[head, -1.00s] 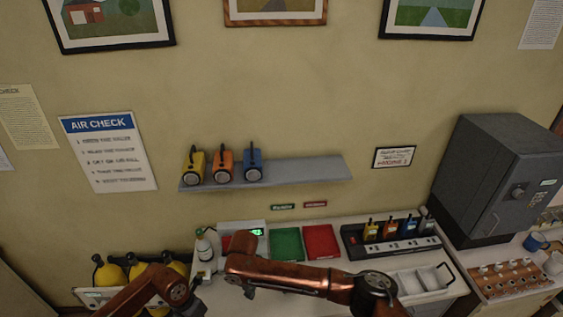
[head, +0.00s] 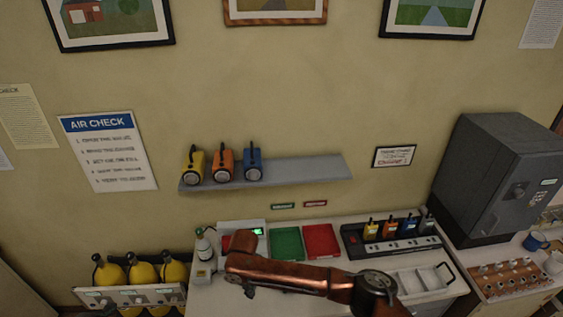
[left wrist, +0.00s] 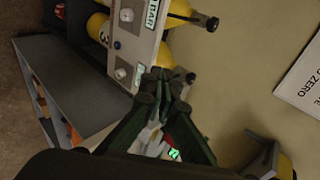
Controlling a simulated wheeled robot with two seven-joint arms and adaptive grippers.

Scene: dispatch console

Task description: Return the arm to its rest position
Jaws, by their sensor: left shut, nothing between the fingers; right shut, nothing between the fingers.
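My left gripper (left wrist: 167,84) is shut and empty in the left wrist view, its dark fingertips together in front of the white gauge panel (left wrist: 128,45) of the yellow air cylinders.
Yellow cylinders (head: 141,272) stand in a rack at the lower left. The desk holds a green tray (head: 286,243), a red tray (head: 321,240) and a radio charger (head: 385,246). A grey safe (head: 500,180) is at the right. Lanterns stand on the wall shelf (head: 305,171).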

